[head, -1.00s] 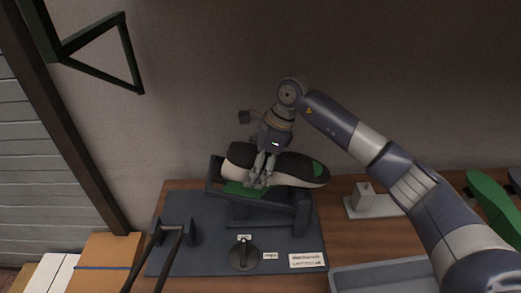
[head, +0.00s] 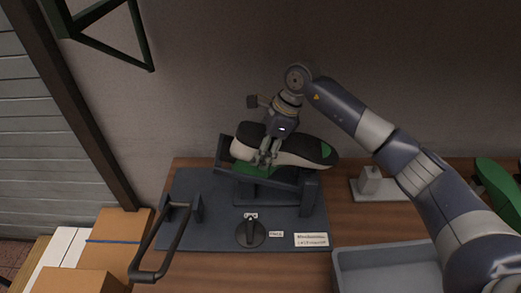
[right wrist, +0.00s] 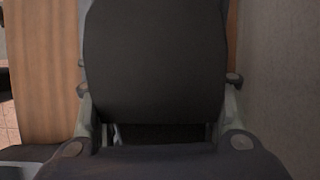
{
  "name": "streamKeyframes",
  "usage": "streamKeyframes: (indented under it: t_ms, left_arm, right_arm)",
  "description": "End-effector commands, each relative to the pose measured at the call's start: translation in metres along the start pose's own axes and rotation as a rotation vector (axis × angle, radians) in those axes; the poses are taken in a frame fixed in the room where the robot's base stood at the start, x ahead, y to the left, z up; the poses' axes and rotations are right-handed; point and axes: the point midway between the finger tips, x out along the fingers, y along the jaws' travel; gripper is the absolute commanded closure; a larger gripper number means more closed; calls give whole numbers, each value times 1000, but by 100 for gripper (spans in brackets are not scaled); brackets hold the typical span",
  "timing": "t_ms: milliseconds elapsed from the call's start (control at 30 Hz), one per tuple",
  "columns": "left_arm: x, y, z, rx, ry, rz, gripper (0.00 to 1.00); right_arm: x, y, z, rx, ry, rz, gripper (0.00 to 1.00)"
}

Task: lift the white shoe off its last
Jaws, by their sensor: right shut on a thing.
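The white shoe (head: 295,158) lies sole up on a dark stand (head: 309,196) in the head view, its black sole facing up with a green patch at the right end. A green piece (head: 257,170), perhaps part of the last, shows below the shoe's left half; the rest of the last is hidden. My right gripper (head: 264,158) reaches down from above and is shut on the shoe left of its middle. In the right wrist view the dark sole (right wrist: 155,60) fills the space between the fingers (right wrist: 158,115). My left gripper is not in view.
A black looped handle (head: 163,245) stands at the stand's left. A round knob (head: 251,233) and labels lie in front on the dark base plate (head: 205,228). A grey tray (head: 385,250) is at front right, cardboard boxes (head: 115,235) at left, a green last (head: 497,190) at far right.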

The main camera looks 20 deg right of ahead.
Motion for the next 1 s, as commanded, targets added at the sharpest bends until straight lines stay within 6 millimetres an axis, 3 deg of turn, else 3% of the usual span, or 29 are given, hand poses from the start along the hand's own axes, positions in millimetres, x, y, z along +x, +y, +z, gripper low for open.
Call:
streamKeyframes:
  t_ms: [467, 1000]
  left_arm:
    - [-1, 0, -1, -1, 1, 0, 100]
    - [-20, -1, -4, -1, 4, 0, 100]
  right_arm:
    - [-1, 0, 0, 0, 0, -1, 80]
    - [-36, -1, 15, 0, -1, -3, 81]
